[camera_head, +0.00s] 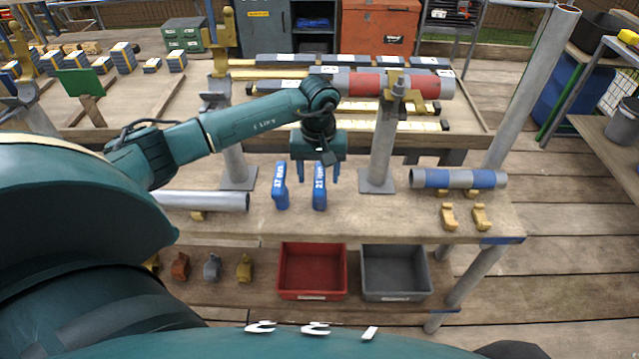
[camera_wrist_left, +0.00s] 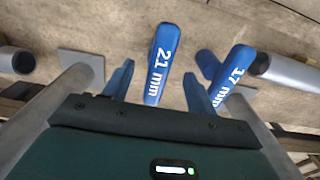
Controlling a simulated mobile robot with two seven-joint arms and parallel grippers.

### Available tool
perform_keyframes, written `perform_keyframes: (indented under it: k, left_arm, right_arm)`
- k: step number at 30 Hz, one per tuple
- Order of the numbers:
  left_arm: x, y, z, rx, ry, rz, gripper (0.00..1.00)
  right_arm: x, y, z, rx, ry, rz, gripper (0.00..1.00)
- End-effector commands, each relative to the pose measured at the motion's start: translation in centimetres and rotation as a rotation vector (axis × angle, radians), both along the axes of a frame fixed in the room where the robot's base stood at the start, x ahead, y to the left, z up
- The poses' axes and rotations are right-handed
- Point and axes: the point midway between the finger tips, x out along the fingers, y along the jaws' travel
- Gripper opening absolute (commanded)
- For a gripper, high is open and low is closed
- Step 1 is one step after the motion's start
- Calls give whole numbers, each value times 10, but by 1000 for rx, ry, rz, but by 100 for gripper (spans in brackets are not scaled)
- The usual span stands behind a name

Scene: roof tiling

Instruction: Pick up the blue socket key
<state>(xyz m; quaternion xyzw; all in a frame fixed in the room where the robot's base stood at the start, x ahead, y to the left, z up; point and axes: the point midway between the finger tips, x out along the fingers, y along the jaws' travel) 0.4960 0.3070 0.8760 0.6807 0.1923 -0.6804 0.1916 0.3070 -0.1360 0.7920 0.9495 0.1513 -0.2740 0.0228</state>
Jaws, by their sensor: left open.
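Two blue socket keys lie on the wooden bench in the head view, one marked 17 mm (camera_head: 281,187) and one marked 21 mm (camera_head: 319,190). My left gripper (camera_head: 318,180) is open and points down at the 21 mm key. In the left wrist view the 21 mm key (camera_wrist_left: 160,62) shows between the two spread fingers (camera_wrist_left: 158,88), and the 17 mm key (camera_wrist_left: 232,78) lies just right of the right finger. I cannot tell how far the fingertips are above the bench. My right gripper is not in view.
Metal posts (camera_head: 384,140) stand on the bench beside the keys. A grey pipe (camera_head: 205,201) lies left and a grey-blue pipe (camera_head: 459,179) right. A red bin (camera_head: 313,295) and a grey bin (camera_head: 396,296) sit on the lower shelf. The bench front near the keys is clear.

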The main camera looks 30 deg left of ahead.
Motion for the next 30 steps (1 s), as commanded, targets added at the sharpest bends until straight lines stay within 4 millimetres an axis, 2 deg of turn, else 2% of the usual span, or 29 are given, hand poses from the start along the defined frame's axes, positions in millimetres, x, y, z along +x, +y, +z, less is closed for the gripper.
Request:
perform_keyframes:
  k: [2, 6, 15, 30]
  left_arm:
    - [-1, -4, -12, -2, 6, 0, 57]
    - [-1, -3, -30, -2, 3, 1, 57]
    - [0, -2, -34, -1, -1, 0, 57]
    - [0, -2, -34, -1, -1, 0, 16]
  right_arm:
    - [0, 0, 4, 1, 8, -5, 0]
    - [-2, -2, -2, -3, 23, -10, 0]
    - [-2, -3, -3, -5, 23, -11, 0]
    - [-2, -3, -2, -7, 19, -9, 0]
